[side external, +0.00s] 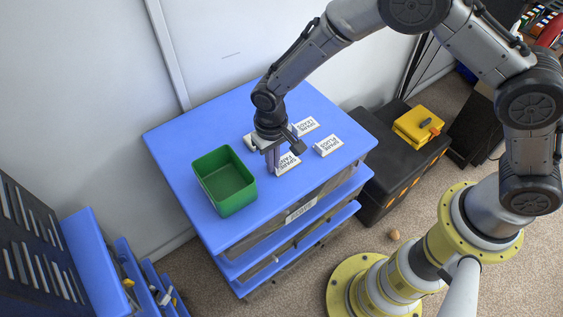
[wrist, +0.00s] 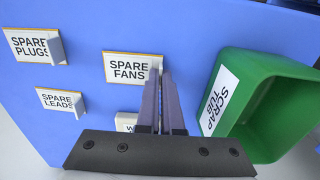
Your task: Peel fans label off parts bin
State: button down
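The white SPARE FANS label (side external: 288,166) lies flat on top of the blue parts bin (side external: 221,119). In the wrist view the label (wrist: 125,67) has its right end beside my fingertips. My gripper (side external: 273,168) points down at that end, and its fingers (wrist: 162,73) are drawn close together. They look shut on the label's raised tab, which they hide. The green scrap tub (side external: 225,181) stands open and empty on the bin top, left of my gripper in the side view. It is at the right in the wrist view (wrist: 258,70).
The SPARE PLUGS label (side external: 327,146) and SPARE LEADS label (side external: 305,126) lie nearby, each with an upright tab in the wrist view. Another label (wrist: 127,122) is mostly hidden by my gripper. A black case (side external: 378,187) with a yellow box (side external: 418,124) stands to the right.

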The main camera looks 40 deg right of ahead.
jog(key=shift+a+r, duration=0.25)
jog(key=shift+r, duration=0.6)
jog(key=shift+a+r, duration=0.25)
jog(key=shift+r, duration=0.55)
jog(key=shift+r, duration=0.15)
dwell(0.4)
jog(key=shift+r, duration=2.4)
